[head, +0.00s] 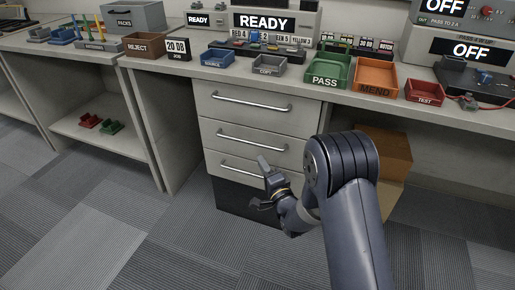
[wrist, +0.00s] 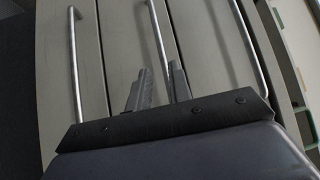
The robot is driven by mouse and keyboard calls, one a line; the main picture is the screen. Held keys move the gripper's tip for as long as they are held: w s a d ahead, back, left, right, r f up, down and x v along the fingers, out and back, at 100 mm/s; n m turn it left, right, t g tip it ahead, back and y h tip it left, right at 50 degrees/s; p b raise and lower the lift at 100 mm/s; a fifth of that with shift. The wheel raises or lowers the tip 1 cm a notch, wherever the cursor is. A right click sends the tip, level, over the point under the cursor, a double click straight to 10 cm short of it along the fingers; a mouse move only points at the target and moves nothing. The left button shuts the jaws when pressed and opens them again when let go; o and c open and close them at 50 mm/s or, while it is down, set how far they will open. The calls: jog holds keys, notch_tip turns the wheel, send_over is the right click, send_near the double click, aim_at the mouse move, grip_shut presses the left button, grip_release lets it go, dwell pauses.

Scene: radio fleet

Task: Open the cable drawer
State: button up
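A grey cabinet under the bench has three drawers, each with a bar handle: the top drawer (head: 265,116), the middle drawer (head: 222,144) and the bottom drawer (head: 222,173). I see no label telling which is the cable drawer. My gripper (head: 258,183) is open and empty in front of the cabinet, over the lower part in the head view. In the wrist view its two fingers (wrist: 158,80) are apart, and the middle handle (wrist: 157,32) runs between them in the picture. Whether they reach around it, I cannot tell. All the drawers look shut.
The bench top above carries a green PASS tray (head: 327,83), an orange MEND tray (head: 376,90) and a red TEST tray (head: 424,99). A cardboard box (head: 396,150) stands behind my arm, right of the cabinet. The carpet (head: 100,220) at the left is clear.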

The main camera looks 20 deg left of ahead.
aim_at(250, 143)
jog(key=b+x, duration=0.2)
jog(key=x, duration=0.8)
jog(key=shift+w+a, duration=0.2)
jog(key=shift+r, duration=0.1)
jog(key=shift+c, duration=0.2)
grip_shut()
